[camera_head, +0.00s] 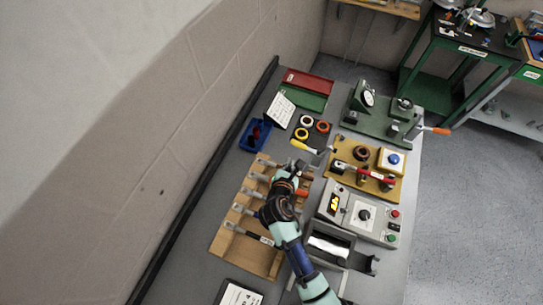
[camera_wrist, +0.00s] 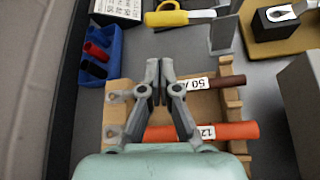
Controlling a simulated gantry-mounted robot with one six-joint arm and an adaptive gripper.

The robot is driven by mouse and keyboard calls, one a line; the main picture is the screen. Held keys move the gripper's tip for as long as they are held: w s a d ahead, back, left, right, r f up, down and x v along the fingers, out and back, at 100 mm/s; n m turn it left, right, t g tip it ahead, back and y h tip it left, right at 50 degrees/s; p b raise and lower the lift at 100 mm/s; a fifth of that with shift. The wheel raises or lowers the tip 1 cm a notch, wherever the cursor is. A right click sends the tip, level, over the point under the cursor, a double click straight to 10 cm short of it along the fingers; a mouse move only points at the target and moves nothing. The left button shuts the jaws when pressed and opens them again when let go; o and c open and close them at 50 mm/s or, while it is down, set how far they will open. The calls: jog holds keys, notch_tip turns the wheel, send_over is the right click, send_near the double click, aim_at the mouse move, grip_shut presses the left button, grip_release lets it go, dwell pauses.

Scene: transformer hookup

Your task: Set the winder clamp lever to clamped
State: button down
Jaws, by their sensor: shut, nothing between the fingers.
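The green winder (camera_head: 375,118) stands at the upper right of the bench, with a round dial and an orange-handled crank at its right side. Right below it, a tan board (camera_head: 345,152) carries a brown coil, a blue button and a red-handled lever (camera_head: 375,172) that lies low across the board. I cannot tell for certain which part is the winder clamp lever, or its setting. My gripper (camera_head: 297,170) is shut and empty above the wooden rack, left of the tan board. In the wrist view, my gripper (camera_wrist: 160,75) has its fingertips together over the rack.
The wooden rack (camera_wrist: 118,88) holds several labelled tools, including a brown and an orange handle. A yellow-handled tool (camera_wrist: 166,18) lies beyond it. A blue bin (camera_wrist: 112,45) stands left. A grey control box (camera_head: 360,214) sits right of my arm. A wall borders the bench's left side.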

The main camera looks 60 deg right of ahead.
aim_at(298, 145)
jog(key=shift+s+d+f, duration=0.1)
jog(key=shift+d+f, duration=0.05)
jog(key=b+x, duration=0.2)
jog(key=x, duration=0.8)
jog(key=shift+r, duration=0.25)
